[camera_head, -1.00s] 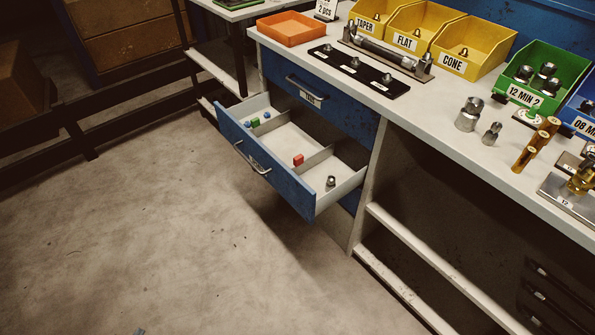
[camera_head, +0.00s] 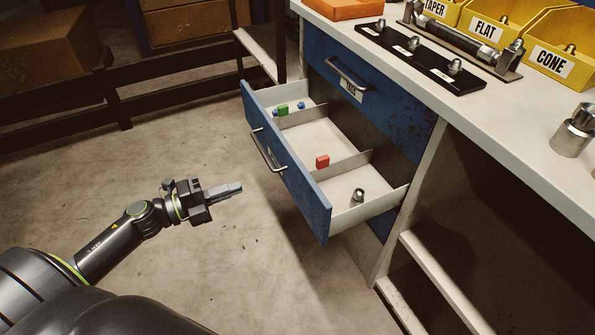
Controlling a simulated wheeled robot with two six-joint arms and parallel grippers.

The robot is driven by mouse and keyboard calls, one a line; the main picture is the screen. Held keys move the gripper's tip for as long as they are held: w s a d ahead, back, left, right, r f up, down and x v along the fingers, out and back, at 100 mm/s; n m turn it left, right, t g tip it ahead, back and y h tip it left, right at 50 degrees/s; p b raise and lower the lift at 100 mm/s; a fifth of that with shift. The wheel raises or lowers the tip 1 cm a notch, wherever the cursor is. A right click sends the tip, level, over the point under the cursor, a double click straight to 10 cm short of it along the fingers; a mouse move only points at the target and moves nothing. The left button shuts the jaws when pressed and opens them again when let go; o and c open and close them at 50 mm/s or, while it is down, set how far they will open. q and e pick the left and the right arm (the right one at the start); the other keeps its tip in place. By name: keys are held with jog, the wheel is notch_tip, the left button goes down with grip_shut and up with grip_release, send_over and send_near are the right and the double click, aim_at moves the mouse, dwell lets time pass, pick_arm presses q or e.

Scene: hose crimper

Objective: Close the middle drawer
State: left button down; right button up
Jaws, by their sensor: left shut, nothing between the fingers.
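The middle drawer (camera_head: 287,164) has a blue front with a silver handle (camera_head: 267,151) and stands pulled out from the bench, below a closed blue top drawer (camera_head: 366,92). Dividers split its pale inside. A green block (camera_head: 283,111) and small blue pieces lie in the far compartment. A red block (camera_head: 322,161) lies in the middle one, and a metal fitting (camera_head: 358,195) stands in the near one. My left gripper (camera_head: 238,188) is shut and empty, in front of the drawer and to its left, apart from it. My right gripper is not in view.
The white bench top (camera_head: 462,118) holds an orange tray (camera_head: 343,8), a black strip with fittings (camera_head: 420,59) and yellow bins (camera_head: 495,35). A black rail (camera_head: 60,135) and brown boxes (camera_head: 50,47) stand at the left. The floor before the drawer is clear.

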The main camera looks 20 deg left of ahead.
aim_at(297, 166)
pick_arm(q)
jog(key=x, duration=1.2)
jog(key=shift+w+d, duration=0.15)
jog(key=shift+w, duration=0.1)
jog(key=shift+w+d, duration=0.35)
jog(key=shift+w, duration=0.05)
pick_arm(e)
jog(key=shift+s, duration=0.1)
